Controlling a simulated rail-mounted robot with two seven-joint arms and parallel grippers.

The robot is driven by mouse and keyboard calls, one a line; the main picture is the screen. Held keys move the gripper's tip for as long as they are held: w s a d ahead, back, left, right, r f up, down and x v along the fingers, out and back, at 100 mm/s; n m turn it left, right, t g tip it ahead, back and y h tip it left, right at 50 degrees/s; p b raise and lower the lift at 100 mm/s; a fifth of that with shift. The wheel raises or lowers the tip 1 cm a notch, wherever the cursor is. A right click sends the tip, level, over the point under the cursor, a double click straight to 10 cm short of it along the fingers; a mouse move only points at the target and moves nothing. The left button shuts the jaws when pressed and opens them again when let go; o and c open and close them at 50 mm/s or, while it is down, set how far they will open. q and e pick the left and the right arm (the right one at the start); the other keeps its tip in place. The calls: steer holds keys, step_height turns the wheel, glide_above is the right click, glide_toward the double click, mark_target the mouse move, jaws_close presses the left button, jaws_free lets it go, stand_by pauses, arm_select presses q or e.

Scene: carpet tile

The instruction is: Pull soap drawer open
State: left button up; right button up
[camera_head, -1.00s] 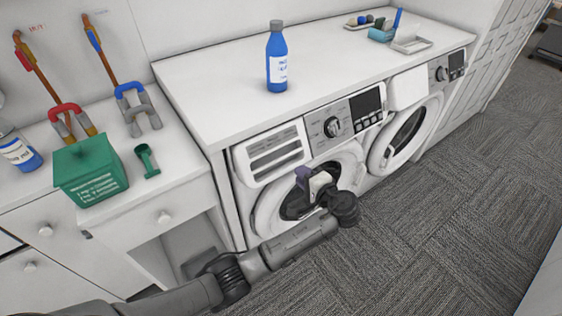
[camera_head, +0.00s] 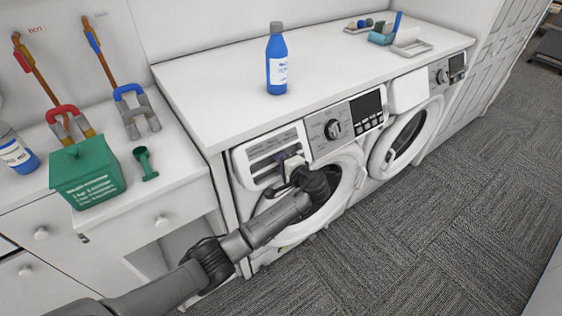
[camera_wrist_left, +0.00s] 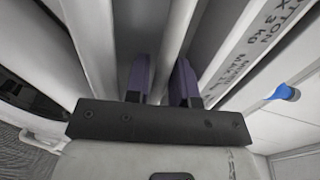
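The soap drawer (camera_head: 256,168) is the white slatted panel at the upper left of the near washing machine's front. It looks closed, and my arm covers its lower right part. My left gripper (camera_head: 287,166) is at the right part of the drawer front. In the left wrist view the two dark purple fingers (camera_wrist_left: 163,78) stand apart, with a pale slat of the drawer (camera_wrist_left: 178,35) running between them. I cannot tell whether they touch it. My right gripper is not in view.
The machine's round door (camera_head: 345,185) is just below my arm. A blue bottle (camera_head: 277,62) stands on the white counter (camera_head: 205,95) above. A green box (camera_head: 88,175) and a scoop (camera_head: 146,164) are at left. The carpet (camera_head: 430,240) at right is clear.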

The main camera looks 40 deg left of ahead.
arm_select(q)
steer(key=shift+c, duration=0.2)
jaws_close()
steer(key=shift+d, duration=0.15)
